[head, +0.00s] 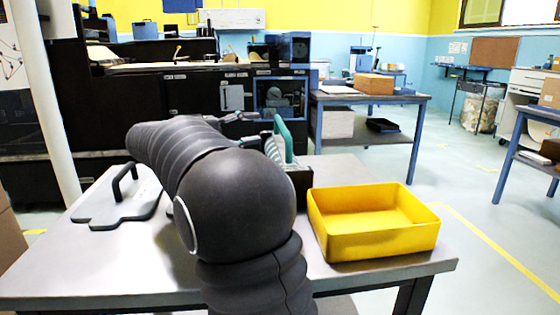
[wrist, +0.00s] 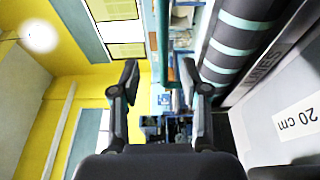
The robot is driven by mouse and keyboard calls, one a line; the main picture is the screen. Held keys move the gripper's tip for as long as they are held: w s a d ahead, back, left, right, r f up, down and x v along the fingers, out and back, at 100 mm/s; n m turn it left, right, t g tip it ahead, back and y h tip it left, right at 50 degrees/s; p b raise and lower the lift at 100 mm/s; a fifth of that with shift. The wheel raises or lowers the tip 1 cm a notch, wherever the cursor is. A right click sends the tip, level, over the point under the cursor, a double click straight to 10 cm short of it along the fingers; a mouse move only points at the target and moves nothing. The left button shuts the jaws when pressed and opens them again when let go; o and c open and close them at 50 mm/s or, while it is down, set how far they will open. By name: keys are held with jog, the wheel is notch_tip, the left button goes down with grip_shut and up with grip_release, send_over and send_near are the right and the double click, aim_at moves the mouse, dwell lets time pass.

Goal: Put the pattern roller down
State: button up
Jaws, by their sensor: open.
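The pattern roller (head: 275,152) has dark and teal stripes and a teal handle. In the head view it stands on the table behind my arm, at a dark block-like holder (head: 300,185), and my arm hides part of it. In the wrist view the striped roller (wrist: 240,40) runs along the upper right, and its teal handle (wrist: 162,40) lies in line with the gap between my fingers. My gripper (wrist: 160,75) is open, with its fingers apart. In the head view my gripper (head: 240,117) is small and partly hidden beyond my arm.
A yellow tray (head: 330,240), empty, stands at the table's right. A grey plate with a black handle (head: 122,200) lies at the left. The grey table (head: 95,265) has bare room at front left. A "20 cm" label (wrist: 298,118) shows in the wrist view.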

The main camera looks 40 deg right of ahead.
aim_at(282, 123)
jog(key=shift+x, duration=4.15)
jog(key=shift+f, duration=0.2)
grip_shut()
jog(key=shift+r, duration=0.1)
